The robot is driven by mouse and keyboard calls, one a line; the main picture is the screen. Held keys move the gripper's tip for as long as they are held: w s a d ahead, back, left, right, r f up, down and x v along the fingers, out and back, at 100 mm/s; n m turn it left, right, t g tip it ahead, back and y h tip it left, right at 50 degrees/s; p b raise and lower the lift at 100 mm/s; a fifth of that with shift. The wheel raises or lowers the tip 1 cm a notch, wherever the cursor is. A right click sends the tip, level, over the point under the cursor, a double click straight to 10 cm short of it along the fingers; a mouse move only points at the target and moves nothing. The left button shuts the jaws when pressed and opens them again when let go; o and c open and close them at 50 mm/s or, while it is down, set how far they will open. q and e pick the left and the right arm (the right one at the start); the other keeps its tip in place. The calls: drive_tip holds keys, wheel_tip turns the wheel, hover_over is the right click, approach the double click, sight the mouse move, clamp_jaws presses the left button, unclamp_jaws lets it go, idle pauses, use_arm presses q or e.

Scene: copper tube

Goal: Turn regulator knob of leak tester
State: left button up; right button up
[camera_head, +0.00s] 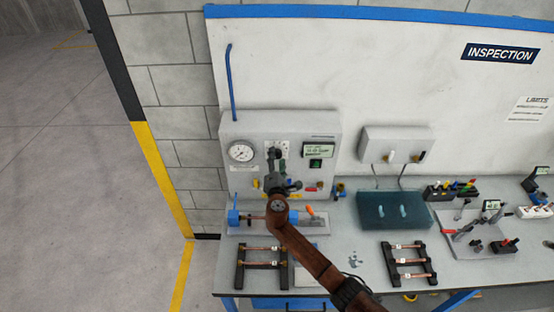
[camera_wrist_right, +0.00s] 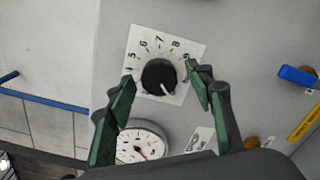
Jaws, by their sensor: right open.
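The leak tester (camera_head: 230,183) is a grey box at the back left of the bench. Its regulator knob (camera_wrist_right: 159,76) is black and round with a white pointer line, on a white scale plate (camera_wrist_right: 190,50) with numbers. In the right wrist view my right gripper (camera_wrist_right: 160,80) is open, with its green-padded fingers on either side of the knob; I cannot tell whether they touch it. In the head view the right gripper (camera_head: 275,155) covers the knob in front of the tester. My left gripper is not in view.
A round gauge (camera_head: 241,152) sits left of the knob and also shows in the wrist view (camera_wrist_right: 142,145). A green display (camera_head: 318,150) is to its right. Below are a blue clamp fixture (camera_head: 236,217), tube racks (camera_head: 262,268) and a teal box (camera_head: 392,210).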

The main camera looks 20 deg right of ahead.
drive_tip(key=shift+s, duration=0.1)
drive_tip(key=v, duration=1.1)
drive_tip(key=shift+s, duration=0.35)
drive_tip(key=shift+a, duration=0.1)
